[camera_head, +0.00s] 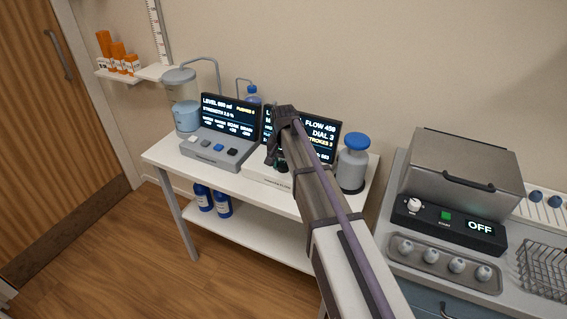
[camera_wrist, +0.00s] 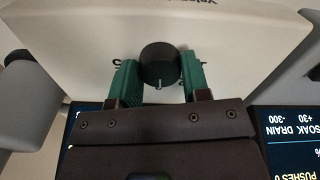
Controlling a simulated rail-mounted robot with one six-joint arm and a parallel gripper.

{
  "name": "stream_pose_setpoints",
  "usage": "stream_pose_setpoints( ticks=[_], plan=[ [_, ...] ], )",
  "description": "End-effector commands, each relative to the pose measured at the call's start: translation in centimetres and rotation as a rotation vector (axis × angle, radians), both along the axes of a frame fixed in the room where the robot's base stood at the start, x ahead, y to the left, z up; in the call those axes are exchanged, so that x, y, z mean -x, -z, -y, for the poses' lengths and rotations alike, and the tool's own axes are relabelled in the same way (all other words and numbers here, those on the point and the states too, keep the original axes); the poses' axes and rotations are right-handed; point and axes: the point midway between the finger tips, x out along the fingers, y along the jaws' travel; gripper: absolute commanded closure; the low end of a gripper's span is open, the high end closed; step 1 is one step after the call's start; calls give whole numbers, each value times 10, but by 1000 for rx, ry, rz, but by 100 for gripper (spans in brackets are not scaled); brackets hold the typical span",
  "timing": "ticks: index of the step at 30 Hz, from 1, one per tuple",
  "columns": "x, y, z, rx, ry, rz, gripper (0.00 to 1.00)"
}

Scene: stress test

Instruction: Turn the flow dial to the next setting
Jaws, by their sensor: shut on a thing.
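The flow dial is a round black knob (camera_wrist: 158,66) on the sloped front of a white unit (camera_wrist: 225,35), with a small light mark on it. It shows in the wrist view between the two green fingers of my gripper (camera_wrist: 160,82), which is shut on it. In the head view my gripper (camera_head: 279,160) is at the front of the white unit (camera_head: 262,172), and my arm hides part of it. The screen (camera_head: 322,126) above reads FLOW 450 and DIAL 3; its left part is covered by my arm. Printed marks around the dial are partly hidden by the fingers.
Left of the dial unit stands a grey unit with buttons (camera_head: 218,148) and its own screen (camera_head: 231,117). A grey canister with a blue top (camera_head: 352,165) stands close on the right.

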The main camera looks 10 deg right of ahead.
Motion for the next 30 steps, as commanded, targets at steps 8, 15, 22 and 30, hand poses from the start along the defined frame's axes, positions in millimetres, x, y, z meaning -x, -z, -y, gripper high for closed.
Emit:
stream_pose_setpoints(
  ticks=[8, 15, 22, 30],
  plan=[
    [0, 0, 0, 1, -258, -1, 81],
    [1, 0, 0, 0, -486, -1, 81],
    [1, 0, 0, 0, -704, -1, 81],
    [1, 0, 0, 0, -959, -1, 81]
  ],
)
